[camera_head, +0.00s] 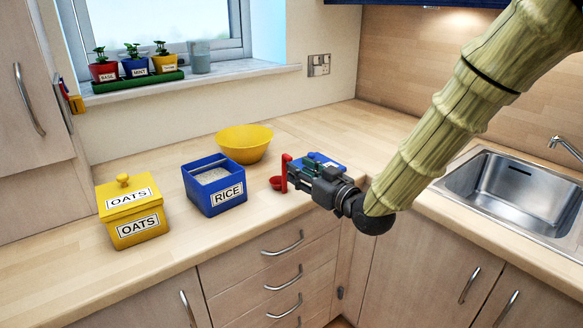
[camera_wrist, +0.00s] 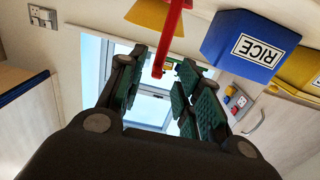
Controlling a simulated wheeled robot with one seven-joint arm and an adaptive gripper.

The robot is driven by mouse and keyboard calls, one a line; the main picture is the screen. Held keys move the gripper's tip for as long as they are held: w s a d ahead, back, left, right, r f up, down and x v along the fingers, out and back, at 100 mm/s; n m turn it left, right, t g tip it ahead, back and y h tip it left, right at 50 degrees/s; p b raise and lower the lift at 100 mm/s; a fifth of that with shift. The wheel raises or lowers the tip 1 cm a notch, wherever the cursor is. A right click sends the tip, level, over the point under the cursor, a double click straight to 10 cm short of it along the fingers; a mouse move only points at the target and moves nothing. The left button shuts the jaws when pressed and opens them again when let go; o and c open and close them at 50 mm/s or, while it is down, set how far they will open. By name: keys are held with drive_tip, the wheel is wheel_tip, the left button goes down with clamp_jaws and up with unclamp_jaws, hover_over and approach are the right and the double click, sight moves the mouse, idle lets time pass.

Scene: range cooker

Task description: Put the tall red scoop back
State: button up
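The red scoop (camera_head: 284,172) is near the counter's front edge, right of the blue RICE tub (camera_head: 215,189), with its handle pointing up and its small bowl low. In the wrist view, its handle (camera_wrist: 174,36) hangs upside down at the fingertips. My gripper (camera_head: 296,172) comes from the right, lying roughly level, with its fingers apart near the handle. In the wrist view, my gripper (camera_wrist: 163,78) shows gaps on both sides of the handle. How deep the handle sits between the fingers is unclear. The tub is open with white rice inside.
A yellow OATS box (camera_head: 135,212) with its lid on stands left of the tub. A yellow bowl (camera_head: 244,143) is behind it. A blue flat thing (camera_head: 326,161) lies partly behind my gripper. Coloured things (camera_head: 73,101) hang at the left cabinet. A sink (camera_head: 508,190) is right.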

drive_tip(key=shift+v, duration=2.65)
drive_tip(key=shift+f, duration=0.1)
drive_tip(key=s+d+f+m+g+h, duration=0.2)
drive_tip(key=s+f, duration=0.2)
drive_tip(key=f, duration=0.8)
drive_tip(key=s+d+f+m+g+h, duration=0.1)
drive_tip(key=s+d+f+g+h, duration=0.3)
drive_tip(key=f, duration=0.7)
drive_tip(key=s+d+f+m+h, duration=0.15)
drive_tip(key=s+f, duration=0.35)
drive_tip(key=f, duration=0.7)
drive_tip(key=s+d+f+m+g+h, duration=0.1)
drive_tip(key=s+d+f+g, duration=0.1)
drive_tip(key=s+f, duration=0.3)
drive_tip(key=s+d+f+m+g+h, duration=0.1)
drive_tip(key=s+d+f+g, duration=0.2)
drive_tip(key=s, duration=1)
drive_tip(key=s+d+f+m+g+h, duration=0.1)
drive_tip(key=s+d+f+g, duration=0.1)
drive_tip(key=s+f, duration=0.7)
drive_tip(key=shift+s+d+f+g, duration=0.25)
drive_tip(key=shift+s+d+g, duration=0.05)
drive_tip(key=shift+s+g, duration=0.3)
